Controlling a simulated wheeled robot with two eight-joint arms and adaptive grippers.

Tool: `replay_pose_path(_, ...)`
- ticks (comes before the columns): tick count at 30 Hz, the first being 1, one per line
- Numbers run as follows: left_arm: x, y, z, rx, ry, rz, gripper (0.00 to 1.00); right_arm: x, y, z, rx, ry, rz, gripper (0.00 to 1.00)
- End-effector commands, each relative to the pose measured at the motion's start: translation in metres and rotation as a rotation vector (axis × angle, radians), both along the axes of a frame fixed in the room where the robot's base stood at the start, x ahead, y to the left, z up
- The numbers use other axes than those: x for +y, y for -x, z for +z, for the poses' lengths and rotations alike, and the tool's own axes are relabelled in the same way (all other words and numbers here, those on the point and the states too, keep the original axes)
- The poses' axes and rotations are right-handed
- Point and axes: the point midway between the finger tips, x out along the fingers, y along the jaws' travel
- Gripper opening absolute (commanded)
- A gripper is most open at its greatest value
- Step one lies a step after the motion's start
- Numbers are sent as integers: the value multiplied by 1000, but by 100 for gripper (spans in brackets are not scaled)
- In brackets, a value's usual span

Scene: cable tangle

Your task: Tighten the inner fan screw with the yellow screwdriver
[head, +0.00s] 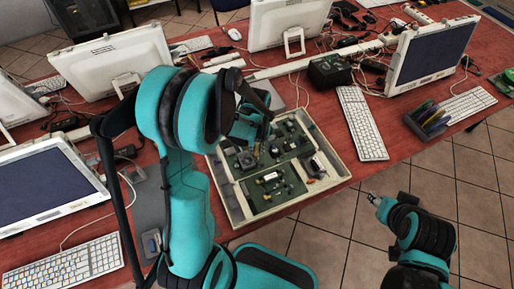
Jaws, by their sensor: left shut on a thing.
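An open computer case (232,205) with a light rim lies on the red table and holds green circuit boards. A dark round fan (247,160) sits on its left board. My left gripper (254,139) is over the case, just above and beside the fan. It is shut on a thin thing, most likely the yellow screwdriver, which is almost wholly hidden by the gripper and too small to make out. Whether its tip touches a screw cannot be seen, and the screws are too small to see. My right gripper (376,200) is off the table's front edge, over the floor, away from the case.
Monitors and a keyboard (362,123) surround the case. A black box (329,71) with cables stands behind it. A dark holder with discs (430,118) stands at the right. Cables run along the table's middle. Tiled floor (330,225) lies clear in front.

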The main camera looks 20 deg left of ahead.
Motion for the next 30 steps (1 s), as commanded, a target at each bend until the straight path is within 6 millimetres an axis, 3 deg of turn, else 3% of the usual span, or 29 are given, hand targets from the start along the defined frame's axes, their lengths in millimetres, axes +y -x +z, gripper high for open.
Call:
replay_pose_path(8,0,0,7,0,0,2,0,0,0,5,0,0,0,40)
replay_pose_path(30,0,0,54,0,0,3,0,0,0,39,0,0,0,40)
